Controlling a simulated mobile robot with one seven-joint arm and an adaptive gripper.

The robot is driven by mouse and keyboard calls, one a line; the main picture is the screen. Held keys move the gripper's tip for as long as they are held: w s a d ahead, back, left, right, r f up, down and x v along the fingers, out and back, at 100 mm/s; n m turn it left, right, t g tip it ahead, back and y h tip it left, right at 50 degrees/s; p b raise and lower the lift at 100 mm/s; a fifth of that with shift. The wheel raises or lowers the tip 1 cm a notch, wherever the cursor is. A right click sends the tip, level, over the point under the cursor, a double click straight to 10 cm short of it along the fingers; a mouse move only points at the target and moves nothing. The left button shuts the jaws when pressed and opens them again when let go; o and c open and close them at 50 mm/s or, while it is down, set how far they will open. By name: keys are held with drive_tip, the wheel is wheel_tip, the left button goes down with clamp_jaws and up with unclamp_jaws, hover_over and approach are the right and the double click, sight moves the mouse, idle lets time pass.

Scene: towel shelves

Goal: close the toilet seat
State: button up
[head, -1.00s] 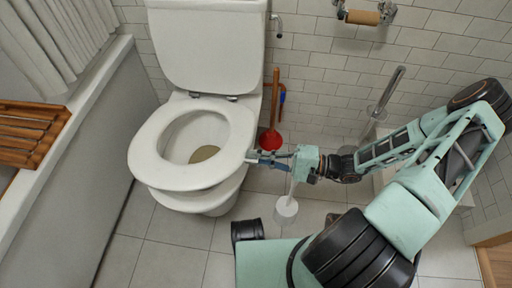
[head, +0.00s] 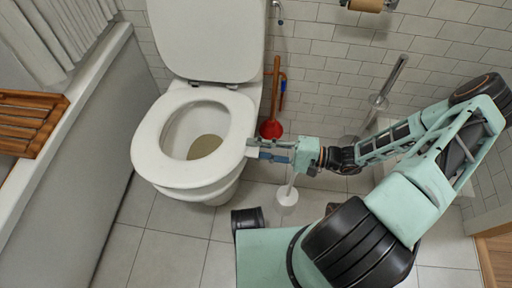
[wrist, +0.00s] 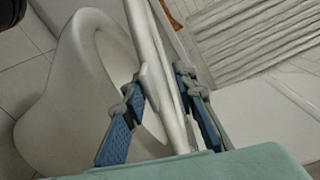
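The white toilet seat ring (head: 147,140) lies low over the toilet bowl (head: 205,187), close to its rim; I cannot tell whether it touches. The white lid (head: 207,40) stands upright against the back. My gripper (head: 255,150) is at the right edge of the seat. In the wrist view, the seat (wrist: 172,85) shows edge-on between the two blue-padded fingers of my gripper (wrist: 162,100). One finger is on each side of it, with a gap visible by the left finger. The bowl (wrist: 60,90) is to the left there.
A grey bath side (head: 80,150) with a wooden rack (head: 30,120) is at the left. Floor tiles are clear front left.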

drive_tip(key=shift+r, duration=0.1)
drive_tip(key=d, duration=0.4)
drive_tip(key=s+d, duration=0.1)
drive_tip(key=d, duration=0.3)
drive_tip(key=s+d, duration=0.1)
drive_tip(key=d, duration=0.2)
drive_tip(key=shift+s+d, duration=0.15)
drive_tip(key=shift+d, duration=0.25)
